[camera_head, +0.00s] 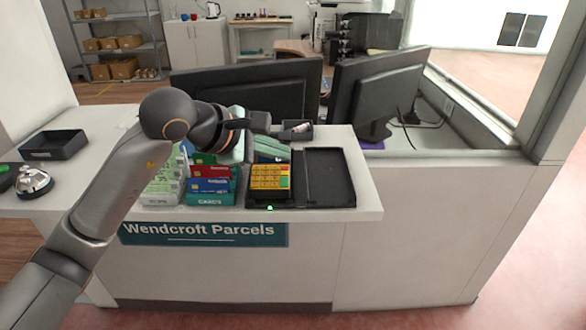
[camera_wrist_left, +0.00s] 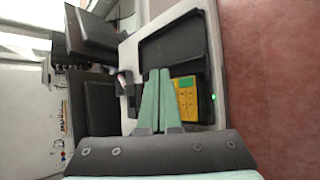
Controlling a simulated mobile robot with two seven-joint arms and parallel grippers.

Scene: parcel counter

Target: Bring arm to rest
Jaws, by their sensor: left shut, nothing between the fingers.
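My left gripper (camera_head: 284,153) hangs over the counter (camera_head: 362,200), its arm reaching in from the left. In the left wrist view, its pale green fingers (camera_wrist_left: 154,74) lie together with nothing between them. The yellow-keyed payment terminal (camera_head: 270,178) is just below and in front of the gripper in the head view; it also shows in the left wrist view (camera_wrist_left: 187,98). I cannot tell the exact height of the fingers above the counter. My right gripper is in neither view.
A black tray (camera_head: 328,178) lies right of the terminal. Card holders (camera_head: 210,185) stand left of it. Two monitors (camera_head: 378,88) stand behind. A small black box (camera_head: 298,131) is beyond the fingers. A bell (camera_head: 33,181) and black bin (camera_head: 54,145) are at far left.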

